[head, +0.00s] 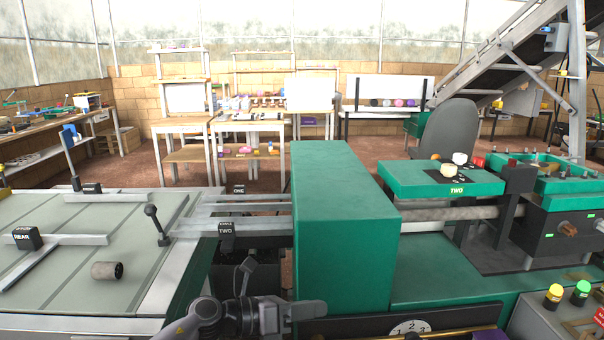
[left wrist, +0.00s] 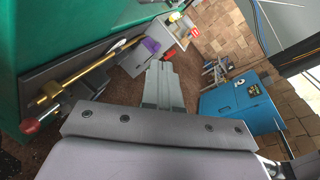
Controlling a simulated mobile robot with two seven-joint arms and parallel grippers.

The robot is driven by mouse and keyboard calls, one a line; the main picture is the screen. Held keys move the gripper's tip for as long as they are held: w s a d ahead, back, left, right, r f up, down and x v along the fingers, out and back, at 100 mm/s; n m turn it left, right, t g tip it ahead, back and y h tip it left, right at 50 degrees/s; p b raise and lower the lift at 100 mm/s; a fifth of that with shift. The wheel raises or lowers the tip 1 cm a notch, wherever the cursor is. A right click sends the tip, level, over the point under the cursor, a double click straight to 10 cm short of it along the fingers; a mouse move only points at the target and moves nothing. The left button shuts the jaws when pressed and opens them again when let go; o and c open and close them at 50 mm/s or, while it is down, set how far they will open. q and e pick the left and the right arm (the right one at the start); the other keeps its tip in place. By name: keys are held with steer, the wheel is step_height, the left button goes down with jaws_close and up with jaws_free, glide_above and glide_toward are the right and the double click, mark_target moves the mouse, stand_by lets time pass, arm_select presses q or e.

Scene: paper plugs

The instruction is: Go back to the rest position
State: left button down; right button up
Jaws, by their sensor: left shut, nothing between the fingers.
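My left gripper (head: 318,309) is low in the middle of the head view, in front of the big green machine block (head: 345,215). It points to the right. In the left wrist view its fingers (left wrist: 161,66) are together and empty, above the brown floor. They appear clear of the things around them. My right gripper shows in neither view.
A grey-green table (head: 75,212) with a brown cylinder (head: 107,270) and levers is at left. A control box with yellow (head: 554,292) and green buttons is at lower right. The wrist view shows a brass rod with red knob (left wrist: 30,125) and a blue box (left wrist: 238,104).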

arm_select(q)
steer(key=s+a+f+m+t+y, duration=0.2)
steer(key=s+a+f+m+y, duration=0.4)
steer(key=s+a+f+m, duration=0.5)
steer(key=s+a+f+m+t+y, duration=0.3)
steer(key=s+a+f+m+y, duration=0.4)
steer(key=s+m, duration=0.9)
steer(key=a+f+m, duration=0.3)
steer(key=a, duration=0.1)
steer(key=shift+f, duration=0.35)
